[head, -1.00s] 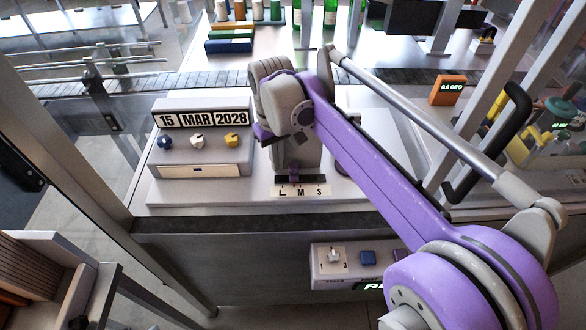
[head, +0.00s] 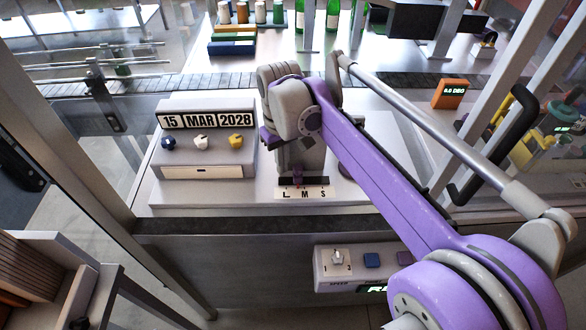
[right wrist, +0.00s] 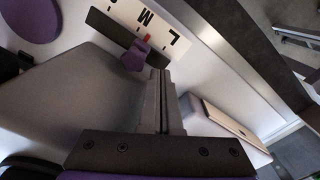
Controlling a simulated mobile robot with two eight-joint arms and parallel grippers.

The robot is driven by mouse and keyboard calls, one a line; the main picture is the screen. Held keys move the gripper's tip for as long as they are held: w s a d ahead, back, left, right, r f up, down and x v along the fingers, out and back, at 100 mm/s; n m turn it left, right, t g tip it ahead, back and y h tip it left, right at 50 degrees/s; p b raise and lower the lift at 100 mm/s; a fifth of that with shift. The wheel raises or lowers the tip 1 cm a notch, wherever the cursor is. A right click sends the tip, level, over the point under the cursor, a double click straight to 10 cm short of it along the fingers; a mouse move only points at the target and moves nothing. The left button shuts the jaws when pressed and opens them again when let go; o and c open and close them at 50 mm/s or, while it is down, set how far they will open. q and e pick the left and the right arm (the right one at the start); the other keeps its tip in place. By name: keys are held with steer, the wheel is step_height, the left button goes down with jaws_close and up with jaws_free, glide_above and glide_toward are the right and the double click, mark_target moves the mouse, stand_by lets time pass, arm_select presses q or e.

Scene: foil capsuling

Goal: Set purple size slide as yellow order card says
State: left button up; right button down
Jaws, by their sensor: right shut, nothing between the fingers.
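The purple size slide (head: 297,177) sits in a dark slot above a white scale plate (head: 316,193) marked L, M, S. In the right wrist view the slide's purple knob (right wrist: 134,57) has a red pointer (right wrist: 147,38) between L and M. My right gripper (head: 299,164) is over the slide, its tips partly hidden by my own wrist. In the right wrist view its fingers (right wrist: 160,76) are shut and empty, close beside the knob; I cannot tell whether they touch it. My left gripper is not in view. I see no yellow order card.
A date box (head: 205,142) reading 15 MAR 2028, with blue, white and yellow knobs, stands left of the slide. A control panel (head: 352,262) is on the bench front below. A conveyor (head: 215,82) runs behind. An orange display (head: 452,93) and frame posts stand right.

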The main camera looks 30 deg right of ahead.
mark_target(296, 168)
steer(key=shift+s+d+f, duration=0.15)
steer(key=shift+s+d, duration=0.4)
steer(key=shift+d, duration=0.1)
steer(key=shift+s+d+f, duration=0.15)
steer(key=shift+s+d, duration=0.4)
steer(key=shift+d, duration=0.05)
steer(key=shift+d+r+p, duration=0.3)
steer(key=shift+r+p, duration=0.2)
steer(key=shift+r, duration=0.15)
steer(key=shift+w+a+r+p, duration=0.15)
steer(key=shift+r+p, duration=0.2)
steer(key=shift+r, duration=0.25)
steer(key=shift+w+a+r+p, duration=0.1)
steer(key=shift+r+p, duration=0.25)
steer(key=shift+r, duration=0.25)
steer(key=shift+w+a+r+p, duration=0.15)
steer(key=shift+r+p, duration=0.2)
steer(key=shift+r, duration=0.25)
steer(key=shift+w+r+p, duration=0.1)
steer(key=shift+r+p, duration=0.25)
steer(key=shift+r, duration=0.25)
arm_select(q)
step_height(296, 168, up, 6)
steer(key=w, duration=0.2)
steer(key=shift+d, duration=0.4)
arm_select(e)
steer(key=shift+w+a+r, duration=0.1)
steer(key=shift+a+r, duration=0.05)
steer(key=shift+r, duration=0.35)
